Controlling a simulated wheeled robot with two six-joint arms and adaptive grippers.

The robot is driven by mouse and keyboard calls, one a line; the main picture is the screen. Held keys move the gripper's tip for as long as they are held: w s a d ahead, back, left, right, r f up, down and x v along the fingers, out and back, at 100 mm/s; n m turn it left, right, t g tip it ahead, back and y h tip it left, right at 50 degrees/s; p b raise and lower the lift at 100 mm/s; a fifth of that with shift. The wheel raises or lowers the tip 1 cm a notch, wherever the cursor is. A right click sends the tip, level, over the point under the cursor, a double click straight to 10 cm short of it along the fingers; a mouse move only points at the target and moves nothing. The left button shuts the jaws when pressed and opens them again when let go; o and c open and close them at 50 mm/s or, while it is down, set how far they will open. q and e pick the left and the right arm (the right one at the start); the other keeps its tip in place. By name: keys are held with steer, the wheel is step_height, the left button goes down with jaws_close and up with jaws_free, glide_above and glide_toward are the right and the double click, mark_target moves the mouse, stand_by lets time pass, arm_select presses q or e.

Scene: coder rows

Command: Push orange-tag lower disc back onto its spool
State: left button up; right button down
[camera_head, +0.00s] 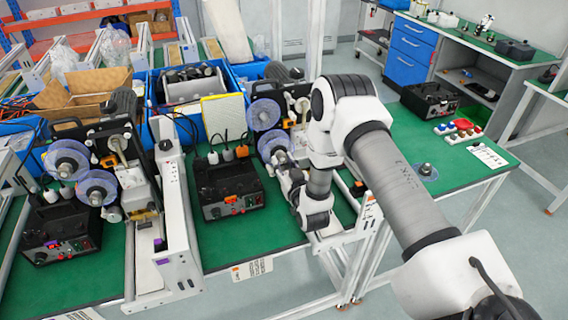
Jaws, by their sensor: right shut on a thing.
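The orange-tag coder stands mid-table, behind a black control box (228,188) with an orange tag (232,199). Its upper translucent blue disc (263,114) is in plain view. My left gripper is not in view.
A purple-tag coder with two blue discs (97,187) stands at left, beside a white metal frame (178,215). Blue bins (248,70) stand behind. Green tabletop is free in front of the black box.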

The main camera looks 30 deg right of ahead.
steer(key=shift+w+d, duration=0.1)
steer(key=shift+w, duration=0.35)
steer(key=shift+r, duration=0.1)
steer(key=c, duration=0.9)
jaws_free()
steer(key=shift+c, duration=0.2)
steer(key=shift+o, duration=1.1)
steer(key=shift+w, duration=0.1)
